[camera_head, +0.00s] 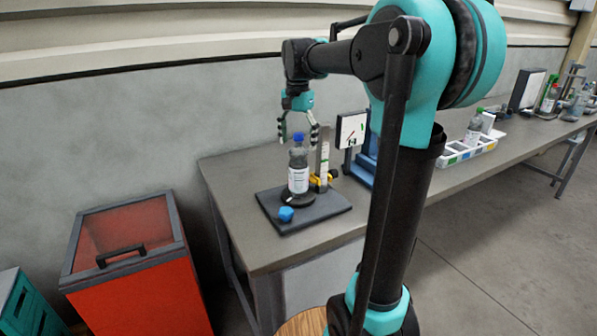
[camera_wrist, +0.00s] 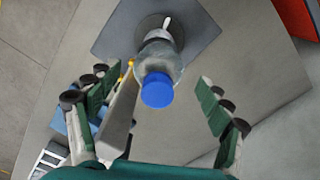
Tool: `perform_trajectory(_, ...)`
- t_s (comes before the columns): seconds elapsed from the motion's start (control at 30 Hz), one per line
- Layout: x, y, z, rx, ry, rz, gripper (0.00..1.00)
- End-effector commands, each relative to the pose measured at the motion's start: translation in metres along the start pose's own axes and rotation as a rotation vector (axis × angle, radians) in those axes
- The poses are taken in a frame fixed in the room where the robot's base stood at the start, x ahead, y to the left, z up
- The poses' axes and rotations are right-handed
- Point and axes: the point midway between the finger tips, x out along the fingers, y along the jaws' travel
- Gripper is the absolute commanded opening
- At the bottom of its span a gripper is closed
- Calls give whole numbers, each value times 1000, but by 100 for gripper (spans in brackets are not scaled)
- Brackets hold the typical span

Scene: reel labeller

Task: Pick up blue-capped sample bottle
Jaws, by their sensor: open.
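The blue-capped sample bottle (camera_head: 298,170) is clear with a white label. It stands upright on a round dark base on a dark mat (camera_head: 331,208) at the near left end of the bench. My gripper (camera_head: 298,140) is above it, pointing down, with its fingers spread around the height of the cap. In the wrist view the bottle's blue cap (camera_wrist: 157,90) lies between the two open fingers (camera_wrist: 160,92), apart from both. The gripper is empty.
A blue knob-like piece (camera_head: 286,214) lies on the mat's front. A ruler-like upright (camera_head: 323,158) stands close right of the bottle, with a dial panel (camera_head: 352,130) behind. A white tray (camera_head: 465,152) is farther right. A red bin (camera_head: 135,265) stands left of the bench.

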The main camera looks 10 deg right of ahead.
Motion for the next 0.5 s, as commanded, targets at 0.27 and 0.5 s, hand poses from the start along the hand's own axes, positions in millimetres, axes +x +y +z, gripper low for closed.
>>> perform_trajectory(0.27, 38, 2, 0, 0, 0, 0, 79)
perform_trajectory(0.5, 49, 2, 0, 0, 0, 0, 79)
